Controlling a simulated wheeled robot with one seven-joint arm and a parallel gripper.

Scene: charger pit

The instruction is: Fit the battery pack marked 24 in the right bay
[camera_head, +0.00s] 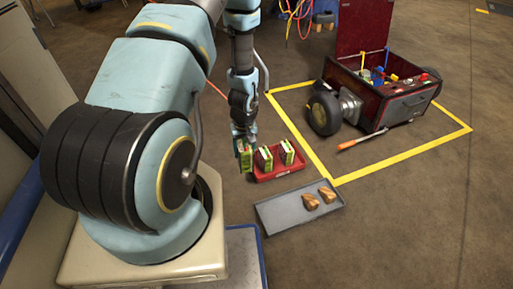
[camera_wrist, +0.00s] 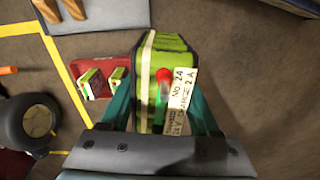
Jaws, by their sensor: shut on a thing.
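My gripper (camera_head: 244,140) is shut on a green battery pack (camera_head: 245,157) and holds it at the left side of the red tray. In the wrist view this pack (camera_wrist: 168,60) sits between my two teal fingers. Its white label reads "NO. 24" and "CHARGE 2 A", and a red knob shows on its face. The dark red wheeled machine (camera_head: 407,106) stands at the upper right with its lid raised. Blue, yellow, red and white parts show inside it. I cannot tell its right bay apart at this size.
A red tray (camera_head: 283,172) holds two more green packs (camera_head: 287,152). A grey tray (camera_head: 285,217) with two brown pieces (camera_head: 318,198) lies in front. Yellow floor tape (camera_head: 400,158) frames the machine. An orange-handled tool (camera_head: 349,144) lies by its wheel (camera_head: 324,113). Floor at right is clear.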

